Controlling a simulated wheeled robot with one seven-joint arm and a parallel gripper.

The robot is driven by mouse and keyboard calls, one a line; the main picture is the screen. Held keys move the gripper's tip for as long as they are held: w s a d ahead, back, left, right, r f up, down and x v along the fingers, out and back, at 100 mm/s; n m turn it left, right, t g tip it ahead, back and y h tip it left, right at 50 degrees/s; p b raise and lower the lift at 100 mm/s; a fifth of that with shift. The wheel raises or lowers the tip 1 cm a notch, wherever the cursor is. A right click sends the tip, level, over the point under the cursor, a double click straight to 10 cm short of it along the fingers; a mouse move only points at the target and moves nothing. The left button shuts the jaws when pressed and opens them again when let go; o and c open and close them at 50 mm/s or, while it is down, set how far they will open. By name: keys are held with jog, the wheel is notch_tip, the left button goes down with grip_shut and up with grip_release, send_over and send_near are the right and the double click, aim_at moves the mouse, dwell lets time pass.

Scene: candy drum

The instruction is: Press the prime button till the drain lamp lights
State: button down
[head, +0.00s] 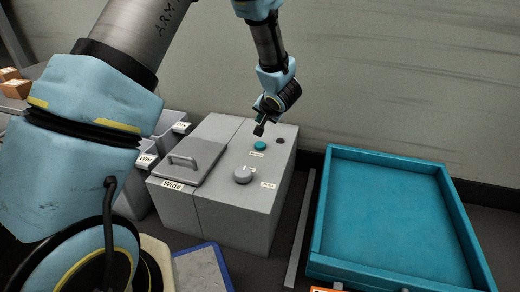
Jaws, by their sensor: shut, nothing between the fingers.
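A teal button (260,146) sits on top of a grey box (235,222), with a small label below it that is too small to read. My gripper (259,130) is shut and empty, pointing down just above and behind the button. I cannot tell whether it touches it. A small dark round lamp (280,141) sits to the right of the button and looks unlit. A grey round knob (243,174) is nearer the front of the box top.
A handled lid (184,163) covers the box's left part, above a label reading "Wide". A large teal tray (392,215) stands to the right, empty. A blue-edged grey panel (203,270) lies in front. Small brown boxes (14,88) stand far left.

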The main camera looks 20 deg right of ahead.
jog(key=b, duration=0.5)
send_over(260, 146)
notch_tip(260, 146, down, 4)
jog(key=shift+s+f, duration=0.15)
jog(key=shift+f, duration=1.25)
jog(key=shift+f+p, duration=0.35)
jog(key=shift+f, duration=0.6)
dwell(1.3)
jog(key=shift+r+p, duration=0.95)
jog(key=shift+p, duration=0.5)
jog(key=shift+r, duration=0.1)
notch_tip(260, 146, up, 5)
jog(key=p, duration=0.6)
jog(key=shift+p, duration=0.4)
